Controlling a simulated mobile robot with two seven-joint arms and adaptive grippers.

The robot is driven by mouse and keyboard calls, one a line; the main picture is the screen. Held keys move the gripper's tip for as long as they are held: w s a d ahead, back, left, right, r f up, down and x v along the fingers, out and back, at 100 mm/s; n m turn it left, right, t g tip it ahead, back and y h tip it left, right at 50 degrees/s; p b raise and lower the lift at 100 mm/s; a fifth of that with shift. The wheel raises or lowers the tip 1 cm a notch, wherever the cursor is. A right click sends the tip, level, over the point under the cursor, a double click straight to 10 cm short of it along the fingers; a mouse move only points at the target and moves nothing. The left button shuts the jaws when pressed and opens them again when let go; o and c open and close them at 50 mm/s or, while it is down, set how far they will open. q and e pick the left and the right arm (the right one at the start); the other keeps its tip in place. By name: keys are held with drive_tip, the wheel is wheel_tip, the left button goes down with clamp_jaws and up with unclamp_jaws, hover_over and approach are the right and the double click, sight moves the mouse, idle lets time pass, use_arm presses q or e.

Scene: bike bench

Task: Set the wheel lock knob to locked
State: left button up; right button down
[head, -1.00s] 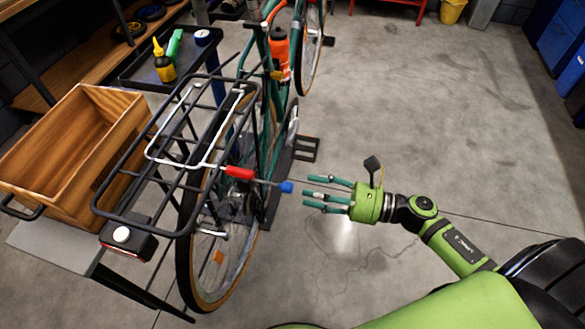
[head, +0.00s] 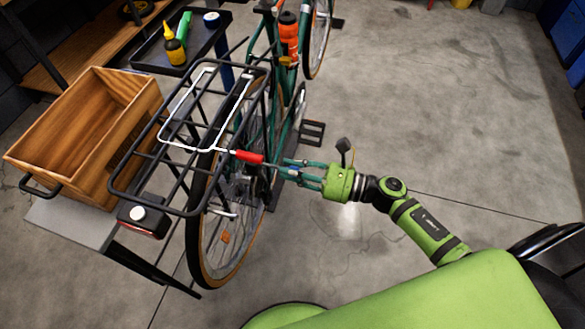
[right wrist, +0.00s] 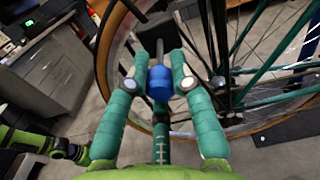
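A blue knob (head: 295,171) sits on the end of a thin dark rod beside the bike's rear wheel (head: 226,225), with a red grip (head: 250,157) further left. The blue knob also shows in the right wrist view (right wrist: 159,82). I cannot tell which one the wheel lock knob is, nor its setting. My right gripper (head: 286,166) reaches in from the right with its teal fingers around the blue knob. In the wrist view the open fingers (right wrist: 159,60) stand either side of the knob with small gaps.
A black rear rack (head: 150,190) with a white bar lies over the wheel. A wooden crate (head: 60,160) stands on the grey bench at the left. A tray (head: 150,62) holds a yellow bottle (head: 175,50). The floor on the right (head: 450,130) is clear.

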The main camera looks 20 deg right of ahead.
drive_tip(key=b+x, duration=0.1)
drive_tip(key=x, duration=0.2)
drive_tip(key=shift+r, duration=0.1)
drive_tip(key=c, duration=1)
unclamp_jaws()
drive_tip(key=shift+c, duration=0.2)
drive_tip(key=v, duration=1.2)
